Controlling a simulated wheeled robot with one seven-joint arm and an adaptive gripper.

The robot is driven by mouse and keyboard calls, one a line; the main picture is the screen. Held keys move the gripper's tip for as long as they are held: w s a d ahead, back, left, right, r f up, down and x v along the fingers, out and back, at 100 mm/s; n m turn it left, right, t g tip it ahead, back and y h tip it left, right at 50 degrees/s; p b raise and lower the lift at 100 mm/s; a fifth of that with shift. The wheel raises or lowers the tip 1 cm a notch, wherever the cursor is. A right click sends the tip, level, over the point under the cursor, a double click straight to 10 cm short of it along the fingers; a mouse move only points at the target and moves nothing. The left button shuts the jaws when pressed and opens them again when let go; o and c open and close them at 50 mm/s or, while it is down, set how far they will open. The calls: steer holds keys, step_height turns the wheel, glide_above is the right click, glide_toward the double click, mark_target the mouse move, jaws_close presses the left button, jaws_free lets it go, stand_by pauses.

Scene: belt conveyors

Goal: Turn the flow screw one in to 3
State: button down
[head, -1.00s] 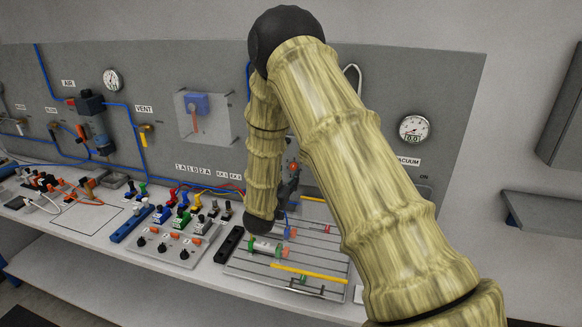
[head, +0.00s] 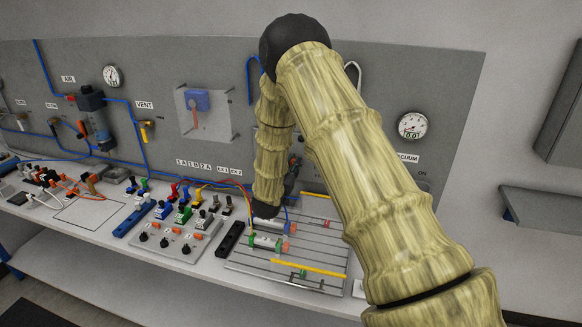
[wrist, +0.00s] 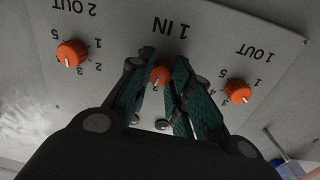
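In the wrist view, a grey plate (wrist: 215,30) carries orange flow screws and labels that appear upside down. The screw under "1 IN" (wrist: 160,75) sits between the two fingers of my gripper (wrist: 164,60). The fingers lie close along both sides of it and partly cover it and its scale. I cannot tell whether both fingers press on it, and its setting is not clear. The "2 OUT" screw (wrist: 72,54) is to the left and the "1 OUT" screw (wrist: 238,92) to the right, both clear of the fingers.
A slotted plate (head: 250,262) with cylinders stands on the bench below my arm. A panel with black and orange knobs (head: 178,240) and several coloured connectors are to its left. A vacuum gauge (head: 413,126) is on the wall at right. Blue tubes run along the wall.

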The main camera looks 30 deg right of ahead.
steer(key=shift+f+n+b, duration=0.1)
steer(key=shift+n+b, duration=0.35)
steer(key=shift+n, duration=0.05)
steer(key=shift+n+b, duration=0.35)
steer(key=shift+n, duration=0.55)
steer(key=c, duration=1.3)
jaws_free()
steer(key=shift+o, duration=0.2)
steer(key=v, duration=1.2)
steer(key=shift+s, duration=0.1)
